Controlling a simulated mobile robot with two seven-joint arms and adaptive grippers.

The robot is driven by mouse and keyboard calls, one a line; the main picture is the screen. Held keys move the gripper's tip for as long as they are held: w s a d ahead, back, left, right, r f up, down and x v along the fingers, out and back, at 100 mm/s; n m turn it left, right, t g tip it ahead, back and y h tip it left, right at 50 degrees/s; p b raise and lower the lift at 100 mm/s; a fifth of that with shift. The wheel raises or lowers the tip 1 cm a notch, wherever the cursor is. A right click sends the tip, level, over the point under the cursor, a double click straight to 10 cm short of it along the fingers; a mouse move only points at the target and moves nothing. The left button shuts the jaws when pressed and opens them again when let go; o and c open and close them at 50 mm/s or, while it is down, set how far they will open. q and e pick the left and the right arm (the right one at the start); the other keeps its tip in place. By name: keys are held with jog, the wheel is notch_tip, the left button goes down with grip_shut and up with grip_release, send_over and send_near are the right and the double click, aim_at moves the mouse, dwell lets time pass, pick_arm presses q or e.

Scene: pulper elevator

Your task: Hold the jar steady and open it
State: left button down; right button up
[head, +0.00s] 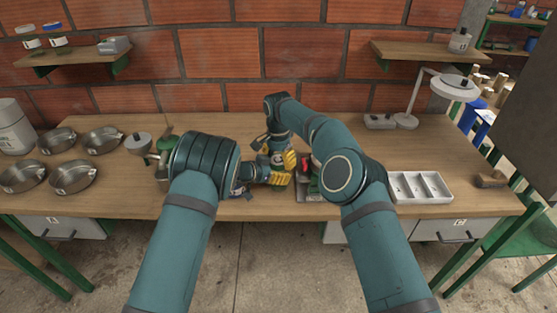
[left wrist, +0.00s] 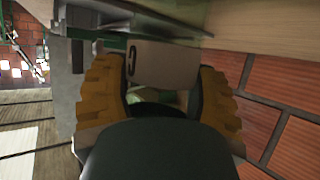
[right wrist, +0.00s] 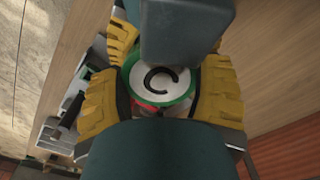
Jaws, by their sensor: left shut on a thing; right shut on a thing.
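The jar (left wrist: 165,63) is pale with a dark C-shaped mark, seen between the fingers in the left wrist view. Its lid (right wrist: 160,80), white with a green rim and a black C, shows from above in the right wrist view. My left gripper (head: 281,180) is shut on the jar from the side; its fingers also show in the left wrist view (left wrist: 160,95). My right gripper (head: 290,160) comes from above and is shut around the lid, with a finger on each side in the right wrist view (right wrist: 160,100). In the head view the grippers hide the jar.
A white compartment tray (head: 420,198) and a lamp (head: 454,86) are to the right. Several metal pans (head: 73,185) and a scale-like item (head: 139,143) stand left. The bench (head: 235,208) has clear front space.

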jog(key=o, duration=1.3)
jog(key=shift+c, duration=0.2)
jog(key=shift+r, duration=0.1)
jog(key=shift+o, duration=0.3)
notch_tip(320, 180, up, 4)
jog(key=shift+r, duration=0.15)
jog(key=shift+d+m, duration=0.1)
jog(key=shift+m, duration=0.7)
jog(key=m, duration=0.2)
jog(key=shift+s+d+r+m, duration=0.1)
jog(key=shift+r+m, duration=0.2)
jog(key=shift+m, duration=0.1)
jog(key=r+m, duration=0.1)
jog(key=m, duration=0.2)
jog(key=shift+r, duration=0.1)
jog(key=m, duration=0.1)
jog(key=r+m, duration=0.1)
jog(key=shift+a+r+m, duration=0.25)
jog(key=shift+m, duration=0.15)
jog(key=shift+f, duration=3.95)
